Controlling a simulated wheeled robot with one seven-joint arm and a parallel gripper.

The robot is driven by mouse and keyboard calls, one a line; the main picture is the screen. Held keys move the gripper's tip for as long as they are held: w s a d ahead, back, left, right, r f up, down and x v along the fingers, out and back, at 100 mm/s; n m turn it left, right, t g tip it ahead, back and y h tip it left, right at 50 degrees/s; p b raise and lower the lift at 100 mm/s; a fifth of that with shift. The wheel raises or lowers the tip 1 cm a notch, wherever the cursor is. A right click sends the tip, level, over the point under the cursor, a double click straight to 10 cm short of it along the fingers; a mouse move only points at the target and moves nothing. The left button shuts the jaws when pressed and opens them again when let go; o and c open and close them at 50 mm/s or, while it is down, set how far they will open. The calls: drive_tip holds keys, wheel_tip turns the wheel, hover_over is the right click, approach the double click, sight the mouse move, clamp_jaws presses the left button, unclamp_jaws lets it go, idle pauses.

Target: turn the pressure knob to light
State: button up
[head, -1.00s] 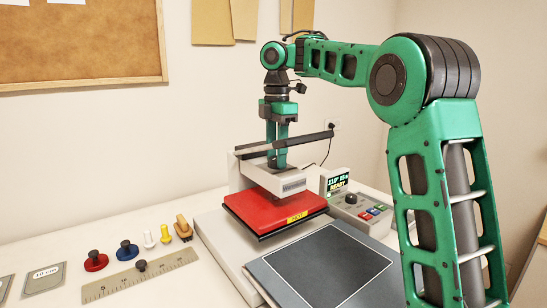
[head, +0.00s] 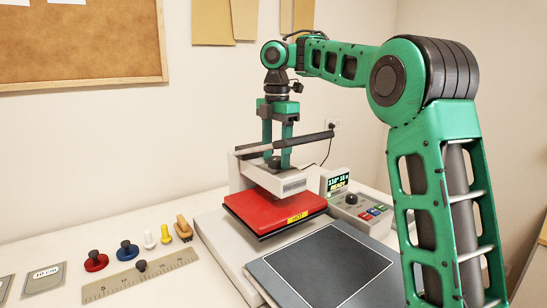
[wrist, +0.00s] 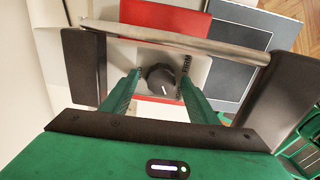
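The pressure knob (wrist: 160,79) is a dark round knob with a pale pointer mark, on top of the white heat press head (head: 290,183). It also shows as a small dark shape between my fingers in the head view (head: 274,161). My gripper (wrist: 158,76) points down over the press. Its two green fingers stand on either side of the knob, with a visible gap on each side. It is open and holds nothing.
The press's long grey handle bar (head: 302,140) runs close to my fingers. The red platen (head: 270,208) bears a yellow hot label. A control box (head: 362,208) with a display stands at right. Knobs, pins and a ruler (head: 140,279) lie at left.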

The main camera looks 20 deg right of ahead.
sight(276, 157)
drive_tip(key=shift+r, duration=0.1)
drive_tip(key=shift+w+r, duration=0.1)
drive_tip(key=shift+r, duration=0.45)
wheel_tip(276, 157, up, 9)
drive_tip(key=shift+r, duration=0.2)
drive_tip(key=shift+f, duration=0.1)
idle(0.5)
drive_tip(key=shift+f, duration=5.3)
